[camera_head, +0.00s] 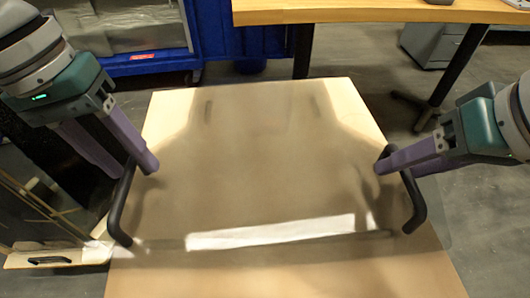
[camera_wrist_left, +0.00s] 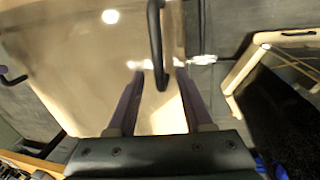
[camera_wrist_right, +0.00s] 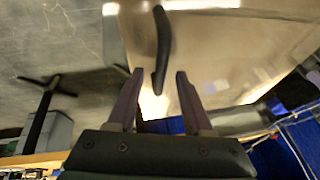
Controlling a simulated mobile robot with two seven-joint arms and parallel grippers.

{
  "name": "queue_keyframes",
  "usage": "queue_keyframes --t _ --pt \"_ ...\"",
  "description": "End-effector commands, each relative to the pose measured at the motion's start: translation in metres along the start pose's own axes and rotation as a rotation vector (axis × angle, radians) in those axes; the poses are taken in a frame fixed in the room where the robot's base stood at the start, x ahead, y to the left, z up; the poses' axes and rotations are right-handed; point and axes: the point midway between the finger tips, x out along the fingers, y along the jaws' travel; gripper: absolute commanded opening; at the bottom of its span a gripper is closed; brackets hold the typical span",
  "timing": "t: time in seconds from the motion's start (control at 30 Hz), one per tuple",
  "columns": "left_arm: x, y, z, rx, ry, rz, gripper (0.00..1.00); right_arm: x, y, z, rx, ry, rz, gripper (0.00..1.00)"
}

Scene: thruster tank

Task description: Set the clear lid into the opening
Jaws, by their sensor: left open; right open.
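The clear lid (camera_head: 270,150) lies on a pale wooden table, see-through and glossy, with a black bar handle at each side. The left handle (camera_head: 121,205) also shows in the left wrist view (camera_wrist_left: 154,35). The right handle (camera_head: 412,203) also shows in the right wrist view (camera_wrist_right: 161,45). My left gripper (camera_head: 149,165) is open, its purple fingers on either side of the left handle's end. My right gripper (camera_head: 386,163) is open at the far end of the right handle, which shows between its fingertips. Neither is closed on a handle. A wood-rimmed dark box (camera_head: 50,259) stands at far left, mostly cut off; its opening is only partly visible.
The pale table (camera_head: 300,280) fills the middle. A blue bin (camera_head: 240,45) and a wooden desk (camera_head: 380,11) stand behind it. A grey cabinet (camera_head: 432,42) is at the back right. Grey floor is clear right of the table.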

Motion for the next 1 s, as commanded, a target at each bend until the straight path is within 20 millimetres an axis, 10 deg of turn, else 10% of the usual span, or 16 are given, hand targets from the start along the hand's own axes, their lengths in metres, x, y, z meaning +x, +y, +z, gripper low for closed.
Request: queue_keyframes --t 0.5,1.0 --pt "0.018 0.0 0.0 0.0 0.001 0.0 0.51 0.018 0.0 0.0 -0.001 0.001 0.0 0.51" --pt "0.018 0.0 0.0 0.0 0.001 0.0 0.0 0.018 0.0 0.0 -0.001 0.001 0.001 0.0"
